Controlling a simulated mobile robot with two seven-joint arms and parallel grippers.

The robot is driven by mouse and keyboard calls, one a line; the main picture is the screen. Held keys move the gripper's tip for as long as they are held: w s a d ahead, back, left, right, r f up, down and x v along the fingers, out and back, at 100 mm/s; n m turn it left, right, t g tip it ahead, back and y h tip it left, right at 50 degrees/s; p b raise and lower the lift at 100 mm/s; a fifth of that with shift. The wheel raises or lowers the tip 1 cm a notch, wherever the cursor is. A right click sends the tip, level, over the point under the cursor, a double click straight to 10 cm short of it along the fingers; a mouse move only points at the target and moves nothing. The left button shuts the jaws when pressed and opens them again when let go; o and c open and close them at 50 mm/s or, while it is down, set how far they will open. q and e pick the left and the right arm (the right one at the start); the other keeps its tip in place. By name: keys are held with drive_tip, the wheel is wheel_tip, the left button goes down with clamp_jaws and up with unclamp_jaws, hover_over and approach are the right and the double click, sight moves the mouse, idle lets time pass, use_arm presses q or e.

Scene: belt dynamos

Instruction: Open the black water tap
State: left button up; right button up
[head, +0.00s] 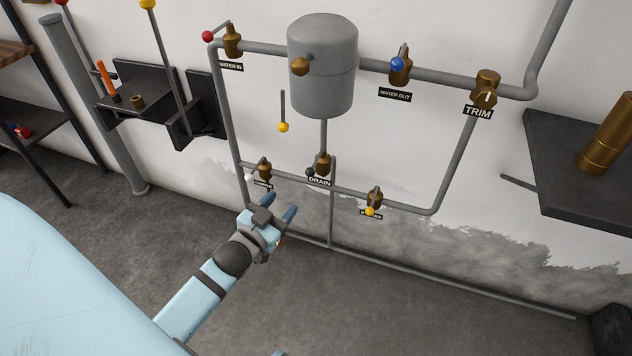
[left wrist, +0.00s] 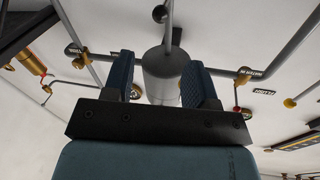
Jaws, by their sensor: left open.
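The black-knobbed tap is a brass valve (head: 323,163) with a black ball knob (head: 310,172) on its lever, above the DRAIN label (head: 320,182). It sits on the low pipe under the grey tank (head: 322,66). My left gripper (head: 280,207) is open and empty, in front of the wall, below and left of this tap in the head view. It is apart from the knob. In the left wrist view the tank (left wrist: 165,75) shows between the open fingers. A dark ball (left wrist: 160,13) shows near the top edge there; I cannot tell if it is the same knob. My right gripper is not visible.
Valves with a white knob (head: 249,177) and a yellow knob (head: 370,211) flank the drain tap. Above are red (head: 208,36) and blue (head: 397,64) knobs. A dark shelf (head: 575,150) stands right.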

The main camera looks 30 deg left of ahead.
sight(307, 175)
use_arm(q)
drive_tip(key=w+b, duration=0.1)
drive_tip(key=w, duration=0.7)
drive_tip(key=w+b, duration=0.1)
drive_tip(key=w, duration=0.3)
drive_tip(key=shift+a+b, duration=0.3)
drive_tip(key=shift+w, duration=0.7)
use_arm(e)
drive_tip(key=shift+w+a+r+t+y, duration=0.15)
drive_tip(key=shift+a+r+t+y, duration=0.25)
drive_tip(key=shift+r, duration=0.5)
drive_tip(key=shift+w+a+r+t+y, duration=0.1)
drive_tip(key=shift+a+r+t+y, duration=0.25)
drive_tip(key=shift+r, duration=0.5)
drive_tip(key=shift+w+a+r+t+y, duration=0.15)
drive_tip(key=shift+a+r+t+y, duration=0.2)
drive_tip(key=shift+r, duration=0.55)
use_arm(q)
clamp_jaws()
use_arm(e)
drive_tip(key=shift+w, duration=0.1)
